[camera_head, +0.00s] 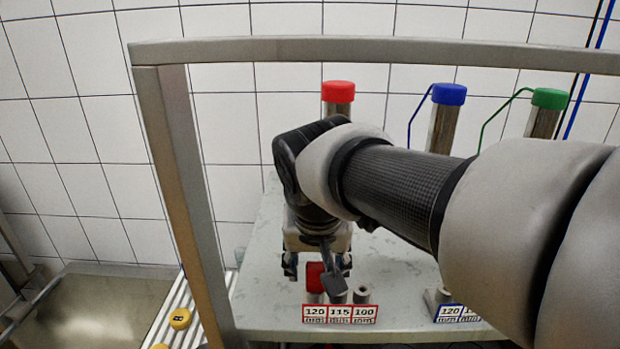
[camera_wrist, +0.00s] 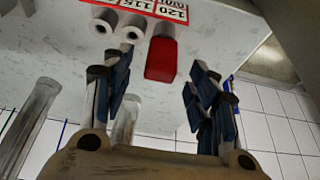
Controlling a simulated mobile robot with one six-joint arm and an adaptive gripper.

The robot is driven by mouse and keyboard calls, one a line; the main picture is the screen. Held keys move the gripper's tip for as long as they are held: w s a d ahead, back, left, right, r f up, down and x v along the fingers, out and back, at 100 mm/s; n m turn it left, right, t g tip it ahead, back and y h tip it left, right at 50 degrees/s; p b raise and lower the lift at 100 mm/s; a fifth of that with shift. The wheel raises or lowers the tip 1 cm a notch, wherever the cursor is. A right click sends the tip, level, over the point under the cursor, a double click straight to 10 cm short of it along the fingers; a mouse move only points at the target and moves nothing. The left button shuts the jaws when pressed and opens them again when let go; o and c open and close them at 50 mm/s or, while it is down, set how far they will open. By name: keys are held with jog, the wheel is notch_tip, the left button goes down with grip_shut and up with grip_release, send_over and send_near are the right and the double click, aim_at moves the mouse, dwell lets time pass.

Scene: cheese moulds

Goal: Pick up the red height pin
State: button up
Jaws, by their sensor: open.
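The red height pin (camera_head: 315,278) shows a red upper part in the head view, near the front edge of the shelf, above the "120" label. It also shows in the wrist view (camera_wrist: 161,58). My gripper (camera_head: 317,265) is open, with one finger to each side of the pin. In the wrist view the fingers (camera_wrist: 160,72) have a clear gap on both sides of the red part, and nothing is held. Part of the pin is hidden behind my gripper in the head view.
Two grey metal cylinders (camera_head: 361,295) stand close to the right of the pin, over the "115" and "100" labels. Tall red-, blue- and green-capped (camera_head: 550,98) posts stand behind. A metal frame post (camera_head: 193,200) rises at the left, beside a sink (camera_head: 85,310).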

aim_at(317, 266)
jog(key=x, duration=0.3)
jog(key=shift+w+a+f, duration=0.1)
jog(key=shift+c, duration=0.3)
jog(key=c, duration=1.1)
